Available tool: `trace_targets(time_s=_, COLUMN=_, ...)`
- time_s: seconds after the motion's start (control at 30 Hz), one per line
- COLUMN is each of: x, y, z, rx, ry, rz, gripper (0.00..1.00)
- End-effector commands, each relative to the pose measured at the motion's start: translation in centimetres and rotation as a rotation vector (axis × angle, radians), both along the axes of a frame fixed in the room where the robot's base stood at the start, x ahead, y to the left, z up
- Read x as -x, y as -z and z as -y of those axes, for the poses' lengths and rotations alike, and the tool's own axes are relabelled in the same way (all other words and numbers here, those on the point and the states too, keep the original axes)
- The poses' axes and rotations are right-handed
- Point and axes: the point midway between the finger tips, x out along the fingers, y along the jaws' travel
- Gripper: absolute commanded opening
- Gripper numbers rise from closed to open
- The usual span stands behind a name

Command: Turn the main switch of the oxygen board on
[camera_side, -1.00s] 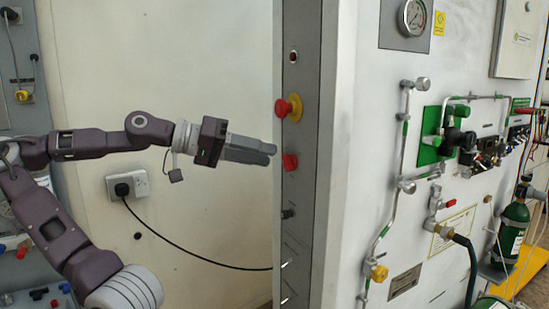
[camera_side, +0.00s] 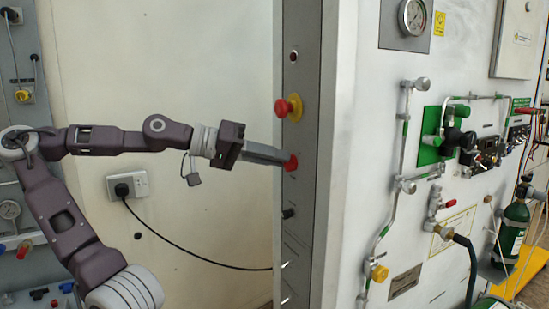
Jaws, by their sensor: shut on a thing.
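The oxygen board's narrow grey side panel (camera_side: 302,205) stands upright at the middle of the view. A red switch (camera_side: 291,163) sits on it, below a red mushroom button (camera_side: 281,109) on a yellow collar. I take the lower red switch to be the main switch. My gripper (camera_side: 284,159) reaches in from the left, tilted slightly down, with its fingertips at the red switch and shut on it. The fingers hide part of the switch, and I cannot make out its turn position.
A small round fitting (camera_side: 293,57) is above the button, and a dark knob (camera_side: 288,213) is below the switch. A wall socket (camera_side: 128,187) with a black cable is behind my arm. Pipework and a pressure gauge (camera_side: 412,17) are on the board's white front.

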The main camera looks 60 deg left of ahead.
Motion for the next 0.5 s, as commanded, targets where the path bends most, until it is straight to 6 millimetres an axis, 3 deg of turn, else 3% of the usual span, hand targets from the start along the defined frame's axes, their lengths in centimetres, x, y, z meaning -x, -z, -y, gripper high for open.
trace_targets(time_s=0.5, x=0.03, y=-0.26, z=0.53, rx=-0.353, ry=0.000, rz=-0.005, gripper=0.00)
